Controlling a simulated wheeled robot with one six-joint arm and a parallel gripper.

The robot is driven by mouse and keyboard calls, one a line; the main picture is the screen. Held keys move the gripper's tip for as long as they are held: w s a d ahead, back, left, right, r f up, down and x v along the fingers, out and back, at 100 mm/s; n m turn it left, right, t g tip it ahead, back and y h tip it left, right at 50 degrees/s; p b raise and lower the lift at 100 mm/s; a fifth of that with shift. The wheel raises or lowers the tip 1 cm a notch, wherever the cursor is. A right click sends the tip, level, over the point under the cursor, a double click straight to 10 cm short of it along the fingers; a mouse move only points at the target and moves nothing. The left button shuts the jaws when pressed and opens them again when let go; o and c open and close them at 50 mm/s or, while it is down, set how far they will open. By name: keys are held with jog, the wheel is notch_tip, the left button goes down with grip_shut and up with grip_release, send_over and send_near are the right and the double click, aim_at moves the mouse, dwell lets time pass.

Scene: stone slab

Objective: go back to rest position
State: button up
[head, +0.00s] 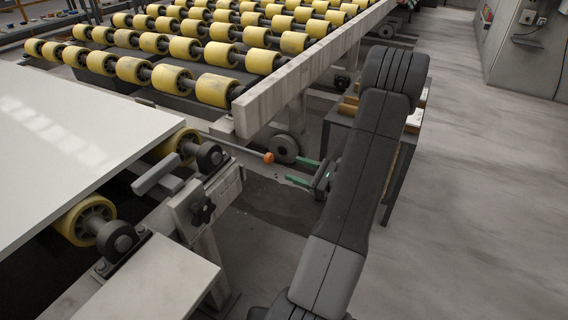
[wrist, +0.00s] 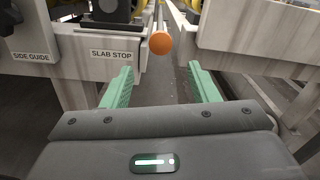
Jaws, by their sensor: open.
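My gripper (head: 299,172) is in the middle of the head view, at the end of my dark arm. Its two green fingers point left, with nothing between them. In the wrist view my gripper (wrist: 160,87) is open, its green fingers wide apart. Beyond the fingertips is an orange ball-shaped knob (wrist: 160,43) on the end of a rod. The knob (head: 268,157) also shows in the head view, to the left of the fingertips and apart from them.
A white slab (head: 75,130) lies on yellow rollers at left. A roller conveyor (head: 215,88) runs behind. A table (head: 398,150) is partly hidden behind my arm. The floor at right is clear.

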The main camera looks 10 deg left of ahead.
aim_at(263, 155)
jog(key=shift+s+d, duration=0.25)
jog(key=shift+d, duration=0.4)
jog(key=shift+a, duration=0.1)
jog(key=x, duration=0.9)
jog(key=b+x, duration=0.1)
jog(key=x, duration=0.3)
jog(key=shift+w+a+r, duration=0.2)
jog(key=shift+a+r, duration=0.15)
jog(key=shift+r, duration=0.2)
